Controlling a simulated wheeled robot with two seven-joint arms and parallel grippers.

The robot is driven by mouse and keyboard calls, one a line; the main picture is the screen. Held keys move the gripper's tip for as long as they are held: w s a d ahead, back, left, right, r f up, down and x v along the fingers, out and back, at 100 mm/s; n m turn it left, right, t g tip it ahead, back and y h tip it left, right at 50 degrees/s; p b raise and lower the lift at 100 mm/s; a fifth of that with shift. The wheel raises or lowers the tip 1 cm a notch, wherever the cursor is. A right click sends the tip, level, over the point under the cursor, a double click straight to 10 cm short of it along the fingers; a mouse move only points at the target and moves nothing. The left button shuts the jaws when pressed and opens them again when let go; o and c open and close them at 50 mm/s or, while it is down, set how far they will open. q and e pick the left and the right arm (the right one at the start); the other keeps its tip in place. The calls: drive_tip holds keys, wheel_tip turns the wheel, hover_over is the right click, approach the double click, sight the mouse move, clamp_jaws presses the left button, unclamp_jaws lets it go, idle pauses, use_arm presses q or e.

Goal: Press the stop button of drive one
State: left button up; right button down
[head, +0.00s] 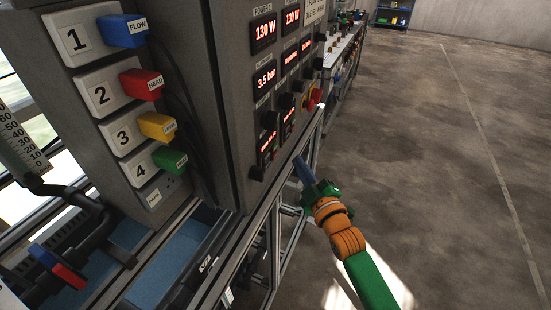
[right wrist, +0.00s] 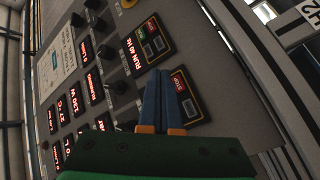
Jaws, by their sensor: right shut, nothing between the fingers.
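In the right wrist view, the fingertips (right wrist: 163,74) lie in front of the cabinet's face, between two dark drive units. The nearer unit (right wrist: 190,110) has a red key marked STOP (right wrist: 179,84), just right of the fingers. The other unit (right wrist: 147,40) shows red "RUN 40 Hz" text and small keys. I cannot read which is drive one, or tell whether the fingertips touch the panel. My left gripper is out of view.
Several red-lit displays (head: 264,32) and black knobs line the cabinet's face. A red button on yellow (head: 313,98) sticks out near the fingers. Numbered sockets with coloured plugs (head: 127,32) are at left. The metal bench frame (head: 287,185) is close by; the floor at right is open.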

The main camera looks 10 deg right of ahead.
sight(274, 155)
drive_tip(key=shift+w+a, duration=0.45)
drive_tip(key=shift+a, duration=0.2)
drive_tip(key=shift+w+a, duration=0.4)
drive_tip(key=shift+a, duration=0.2)
drive_tip(key=shift+a, duration=0.1)
idle(1.1)
drive_tip(key=shift+w+a, duration=0.25)
drive_tip(key=shift+w+a+b, duration=0.2)
drive_tip(key=shift+a+b, duration=0.1)
drive_tip(key=shift+b, duration=0.1)
idle(0.5)
idle(0.3)
drive_tip(key=shift+s+d+p, duration=0.45)
drive_tip(key=shift+d+p, duration=0.05)
drive_tip(key=shift+d, duration=0.15)
